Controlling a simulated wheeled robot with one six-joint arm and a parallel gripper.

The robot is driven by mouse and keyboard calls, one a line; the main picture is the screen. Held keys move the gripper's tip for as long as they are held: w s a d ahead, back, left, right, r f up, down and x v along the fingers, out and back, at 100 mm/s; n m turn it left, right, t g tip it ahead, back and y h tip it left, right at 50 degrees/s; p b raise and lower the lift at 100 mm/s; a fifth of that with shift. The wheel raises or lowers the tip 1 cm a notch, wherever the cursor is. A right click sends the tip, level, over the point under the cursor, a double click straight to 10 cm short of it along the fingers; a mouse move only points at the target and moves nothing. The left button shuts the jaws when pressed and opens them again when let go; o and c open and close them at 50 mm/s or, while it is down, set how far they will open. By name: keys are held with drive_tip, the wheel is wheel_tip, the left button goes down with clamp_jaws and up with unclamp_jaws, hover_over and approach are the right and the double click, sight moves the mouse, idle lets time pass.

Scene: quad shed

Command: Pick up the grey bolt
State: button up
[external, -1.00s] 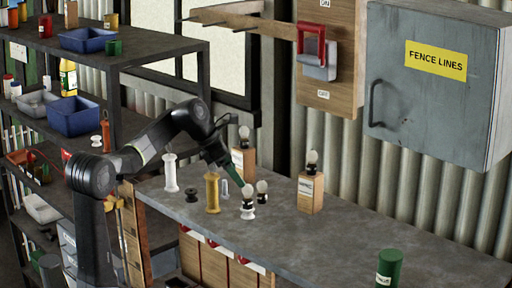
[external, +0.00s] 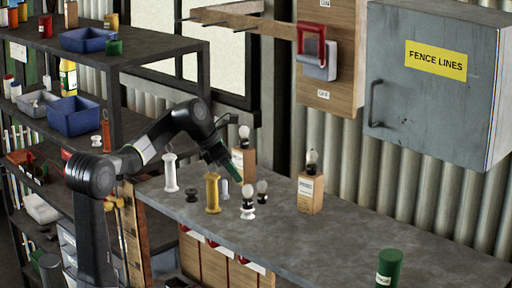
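A small light-grey upright piece, which looks like the grey bolt (external: 225,187), stands on the workbench (external: 330,226) just right of a yellow spool-shaped piece (external: 212,194). It is small, and I cannot make out its thread or head. My gripper (external: 236,174), with green at its tip, hangs above and slightly right of it, tilted down to the right. The gripper appears apart from the bolt. The gap between the fingers cannot be made out.
Close by stand a white spool (external: 170,173), a black spool (external: 191,195), white-and-black knobbed pieces (external: 248,209) (external: 262,192) and labelled wooden bottles (external: 311,193) (external: 243,165). A green cylinder (external: 389,268) stands at the front right.

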wheel_tip(320, 180, up, 5)
drive_tip(key=m+t+y, duration=0.3)
drive_tip(key=m+y, duration=0.4)
drive_tip(key=m, duration=1.2)
hover_over(225, 181)
wheel_tip(225, 181, down, 13)
drive_tip(key=shift+a+r+b, duration=0.1)
drive_tip(key=shift+r+b, duration=0.1)
drive_tip(key=shift+b, duration=0.4)
drive_tip(key=x, duration=0.4)
drive_tip(key=shift+s+f, duration=0.2)
drive_tip(key=shift+f, duration=0.15)
clamp_jaws()
